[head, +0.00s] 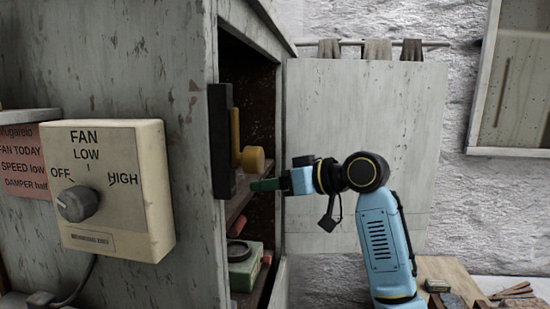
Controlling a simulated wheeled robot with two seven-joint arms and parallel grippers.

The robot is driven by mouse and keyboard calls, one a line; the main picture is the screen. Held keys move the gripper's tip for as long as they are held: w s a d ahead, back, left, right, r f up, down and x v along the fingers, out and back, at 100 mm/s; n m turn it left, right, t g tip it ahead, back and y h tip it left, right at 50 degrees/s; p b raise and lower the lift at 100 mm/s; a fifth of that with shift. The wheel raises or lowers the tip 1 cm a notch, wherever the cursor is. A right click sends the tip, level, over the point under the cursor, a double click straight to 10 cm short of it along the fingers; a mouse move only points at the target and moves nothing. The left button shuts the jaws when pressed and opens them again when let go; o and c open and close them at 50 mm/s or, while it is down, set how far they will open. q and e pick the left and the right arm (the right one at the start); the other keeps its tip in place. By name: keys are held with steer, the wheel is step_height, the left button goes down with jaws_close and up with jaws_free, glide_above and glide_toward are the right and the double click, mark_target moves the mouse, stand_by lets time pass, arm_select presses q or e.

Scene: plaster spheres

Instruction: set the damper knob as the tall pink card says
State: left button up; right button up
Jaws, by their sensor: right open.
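The pink card (22,162) is at the far left, partly hidden behind the fan box. Its readable lines say "FAN TODAY", "SPEED low" and "DAMPER half". A yellow knob on a yellow bar (252,158) shows beside a dark upright plate (221,140) at the cabinet opening. It may be the damper knob; no label on it shows. My right gripper (268,184) has dark green fingertips and is open, just below and right of the yellow knob. It appears apart from the knob. My left gripper is out of view.
A cream fan box (118,190) with a grey knob (78,203) is on the cabinet side (180,60). A green tin (243,268) sits on the lower shelf. The open cabinet door (365,130) stands behind my right arm. A wooden table (445,268) is at lower right.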

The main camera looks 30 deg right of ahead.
steer(key=s+d+r+n+y, duration=0.2)
steer(key=s+r+y, duration=0.15)
steer(key=r, duration=0.85)
steer(key=s+d+r+n+t+y, duration=0.1)
steer(key=s+d+r+n+y, duration=0.3)
steer(key=r, duration=0.8)
steer(key=s+r+y, duration=0.3)
steer(key=s+r, duration=0.3)
steer(key=r, duration=0.7)
steer(key=f+p+x, duration=0.1)
steer(key=p+x, duration=0.2)
steer(key=x, duration=0.9)
steer(key=shift+w+p, duration=0.35)
steer(key=shift+p, duration=0.05)
steer(key=shift+h, duration=0.35)
steer(key=shift+c, duration=0.3)
steer(key=c, duration=0.9)
